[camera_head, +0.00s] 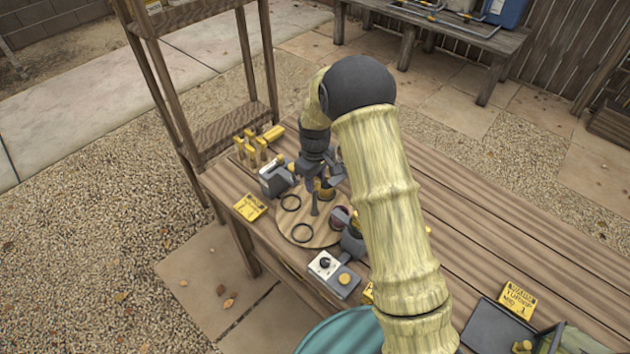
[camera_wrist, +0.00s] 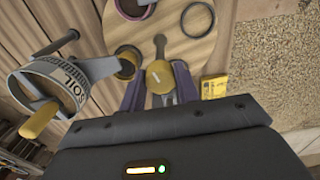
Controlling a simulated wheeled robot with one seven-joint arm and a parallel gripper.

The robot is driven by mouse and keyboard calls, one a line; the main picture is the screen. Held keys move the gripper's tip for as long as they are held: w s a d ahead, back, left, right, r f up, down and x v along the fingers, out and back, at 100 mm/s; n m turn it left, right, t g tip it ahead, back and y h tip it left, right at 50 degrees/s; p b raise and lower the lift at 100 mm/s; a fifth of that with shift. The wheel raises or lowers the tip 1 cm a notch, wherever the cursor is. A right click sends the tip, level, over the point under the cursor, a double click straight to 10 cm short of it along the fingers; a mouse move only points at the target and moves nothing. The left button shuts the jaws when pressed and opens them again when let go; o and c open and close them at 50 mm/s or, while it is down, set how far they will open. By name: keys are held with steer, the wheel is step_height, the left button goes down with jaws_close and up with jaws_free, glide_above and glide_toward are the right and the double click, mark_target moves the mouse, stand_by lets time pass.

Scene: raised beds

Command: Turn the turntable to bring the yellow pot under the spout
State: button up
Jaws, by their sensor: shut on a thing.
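The round wooden turntable (camera_head: 284,226) lies on the bench and fills the top of the wrist view (camera_wrist: 185,48). My gripper (camera_head: 316,184) is at its far edge; in the wrist view its fingers (camera_wrist: 160,88) are closed on a round yellow knob (camera_wrist: 159,74) at the end of a grey bar. The yellow pot (camera_head: 324,190), with dark contents (camera_wrist: 128,62), sits just beside the left finger. A grey spout (camera_wrist: 98,68) reaches from a SOIL drum (camera_wrist: 62,84) to its rim; whether it is directly over the pot I cannot tell. A purple pot (camera_head: 341,217) is also on the turntable.
Two black rings (camera_head: 302,233) mark empty places on the turntable. A control box (camera_head: 334,274) stands near it. A yellow card (camera_head: 249,207) and a grey device (camera_head: 276,179) are to its left. My arm hides part of the bench.

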steer(key=m, duration=0.5)
steer(key=shift+w+r+m, duration=0.1)
steer(key=shift+m, duration=0.2)
steer(key=m, duration=0.5)
steer(key=shift+a, duration=0.1)
steer(key=m, duration=0.5)
steer(key=shift+m+p, duration=0.35)
steer(key=shift+m, duration=0.05)
steer(key=shift+m+p, duration=0.5)
steer(key=shift+m, duration=1.8)
steer(key=shift+w, duration=0.1)
steer(key=o, duration=1)
steer(key=shift+c, duration=0.2)
